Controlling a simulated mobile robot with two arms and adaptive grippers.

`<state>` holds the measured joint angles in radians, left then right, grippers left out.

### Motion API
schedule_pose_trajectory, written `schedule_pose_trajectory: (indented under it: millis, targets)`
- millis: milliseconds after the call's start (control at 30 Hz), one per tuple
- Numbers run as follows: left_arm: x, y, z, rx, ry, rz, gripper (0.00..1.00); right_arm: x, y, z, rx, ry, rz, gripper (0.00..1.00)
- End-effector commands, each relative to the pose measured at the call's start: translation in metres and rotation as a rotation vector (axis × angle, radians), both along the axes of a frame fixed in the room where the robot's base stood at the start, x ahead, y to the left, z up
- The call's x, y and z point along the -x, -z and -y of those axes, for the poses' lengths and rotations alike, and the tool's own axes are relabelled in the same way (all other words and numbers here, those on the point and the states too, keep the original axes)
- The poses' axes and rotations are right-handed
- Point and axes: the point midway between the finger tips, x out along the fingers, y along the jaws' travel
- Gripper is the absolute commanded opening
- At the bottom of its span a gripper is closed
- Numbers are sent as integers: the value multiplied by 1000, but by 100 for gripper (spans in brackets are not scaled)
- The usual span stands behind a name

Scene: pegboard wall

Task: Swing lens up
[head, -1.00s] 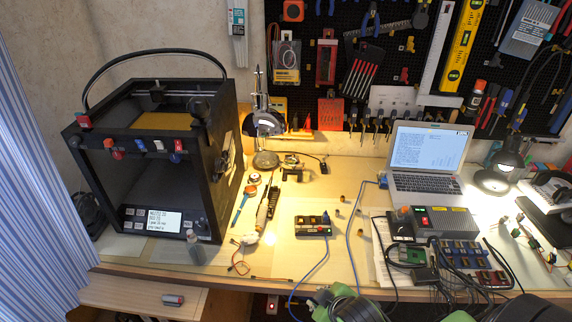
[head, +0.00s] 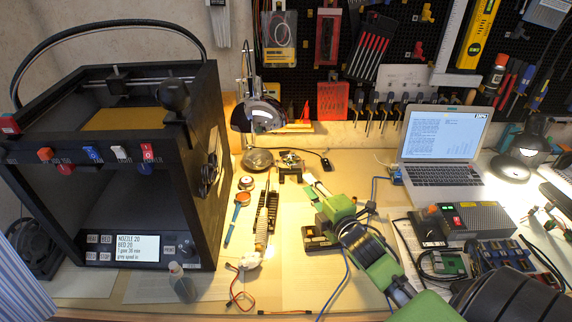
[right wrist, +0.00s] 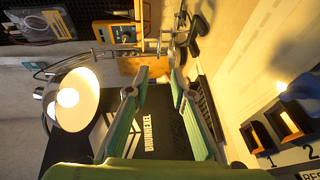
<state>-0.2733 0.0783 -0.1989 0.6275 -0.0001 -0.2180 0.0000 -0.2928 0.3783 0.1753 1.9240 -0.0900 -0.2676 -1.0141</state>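A round, glassy disc with a dark rim (head: 258,159) lies low under the lamp at the back of the bench; I cannot tell for sure whether it is the lens. A small dark stand or clamp (head: 290,164) is just right of it. My right gripper (head: 313,185) reaches over the bench from the lower right, in front and to the right of these. In the right wrist view its two green fingers (right wrist: 159,80) are apart with nothing between them. Thin metal rods (right wrist: 150,42) show beyond the fingertips. My left gripper is out of view.
A lit desk lamp (head: 258,114) hangs above the disc; its shade is left of my fingers in the wrist view (right wrist: 76,98). A black 3D printer (head: 105,160) fills the left. A laptop (head: 440,165) stands right. Tools lie left of my gripper.

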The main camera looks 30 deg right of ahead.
Motion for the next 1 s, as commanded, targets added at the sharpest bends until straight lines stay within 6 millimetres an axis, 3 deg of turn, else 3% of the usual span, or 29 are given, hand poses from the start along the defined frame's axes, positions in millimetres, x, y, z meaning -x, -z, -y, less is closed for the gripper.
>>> schedule_pose_trajectory:
  millis: [333, 467, 700, 1000]
  targets:
    - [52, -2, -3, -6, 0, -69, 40, -51, 5, 8, -5, 2, 0, 22]
    - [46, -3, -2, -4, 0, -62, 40, -74, 9, 11, -5, 1, 0, 22]
    - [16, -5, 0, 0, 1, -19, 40, -110, 15, 16, -6, 1, -1, 22]
    - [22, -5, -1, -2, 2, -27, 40, -130, 19, 19, -6, 0, -2, 22]
